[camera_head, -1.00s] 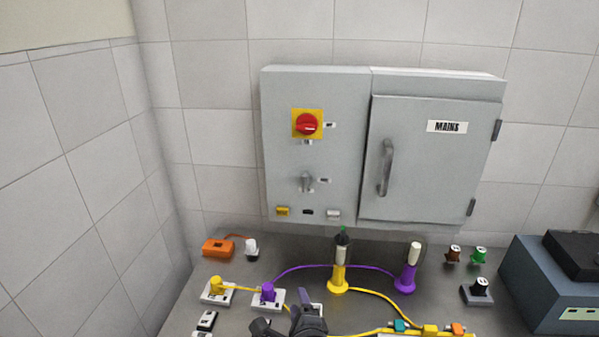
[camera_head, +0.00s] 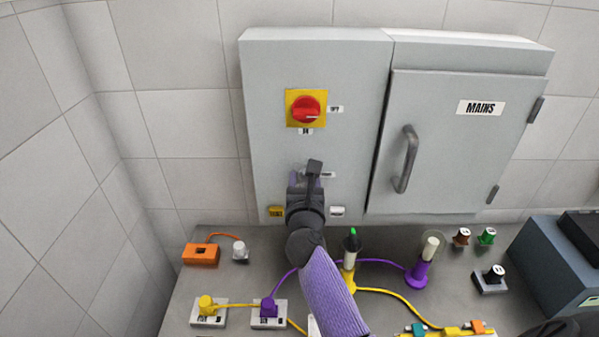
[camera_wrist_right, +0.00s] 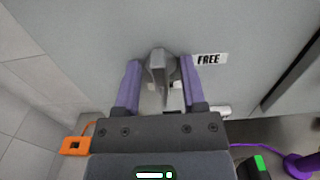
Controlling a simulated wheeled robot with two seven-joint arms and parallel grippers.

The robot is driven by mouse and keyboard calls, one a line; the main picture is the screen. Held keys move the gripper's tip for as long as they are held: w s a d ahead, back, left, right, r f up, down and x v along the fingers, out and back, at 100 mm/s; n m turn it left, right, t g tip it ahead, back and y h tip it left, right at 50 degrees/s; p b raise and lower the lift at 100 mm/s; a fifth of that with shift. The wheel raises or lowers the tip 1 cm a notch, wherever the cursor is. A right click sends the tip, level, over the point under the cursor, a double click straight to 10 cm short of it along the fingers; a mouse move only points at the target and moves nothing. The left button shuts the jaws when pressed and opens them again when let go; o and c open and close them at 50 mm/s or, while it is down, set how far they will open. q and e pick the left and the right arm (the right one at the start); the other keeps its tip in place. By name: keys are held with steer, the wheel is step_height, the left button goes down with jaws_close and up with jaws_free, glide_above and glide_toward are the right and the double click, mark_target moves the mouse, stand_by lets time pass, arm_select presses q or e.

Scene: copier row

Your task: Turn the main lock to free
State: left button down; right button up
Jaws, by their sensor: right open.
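The main lock (camera_wrist_right: 158,68) is a small grey handle on the front of the grey mains cabinet (camera_head: 270,75). In the right wrist view it stands between the two purple fingers of my right gripper (camera_wrist_right: 160,85), pointing roughly up and down in that picture. The fingers are open, one on each side, with a narrow gap visible. A "FREE" label (camera_wrist_right: 209,59) is just right of the lock. In the head view my right gripper (camera_head: 306,178) hides most of the lock. My left gripper is not in view.
A red rotary switch (camera_head: 306,109) on a yellow plate is above the lock. The cabinet door handle (camera_head: 406,160) sticks out to the right.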

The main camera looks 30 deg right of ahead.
steer(key=shift+s, duration=0.15)
steer(key=shift+c, duration=0.6)
jaws_close()
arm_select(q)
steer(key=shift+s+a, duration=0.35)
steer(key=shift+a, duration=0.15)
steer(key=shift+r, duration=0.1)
arm_select(e)
steer(key=shift+a+r+n+p, duration=0.1)
steer(key=shift+n+p, duration=0.7)
steer(key=shift+n, duration=0.5)
steer(key=n+p, duration=0.2)
steer(key=n, duration=0.2)
steer(key=n+p, duration=0.2)
steer(key=n, duration=0.3)
steer(key=shift+a+n, duration=0.15)
steer(key=shift+n, duration=0.25)
arm_select(q)
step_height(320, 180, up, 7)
steer(key=p, duration=0.1)
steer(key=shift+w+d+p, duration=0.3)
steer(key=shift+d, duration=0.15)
arm_select(e)
steer(key=n, duration=0.5)
steer(key=shift+f, duration=0.3)
steer(key=shift+n, duration=0.4)
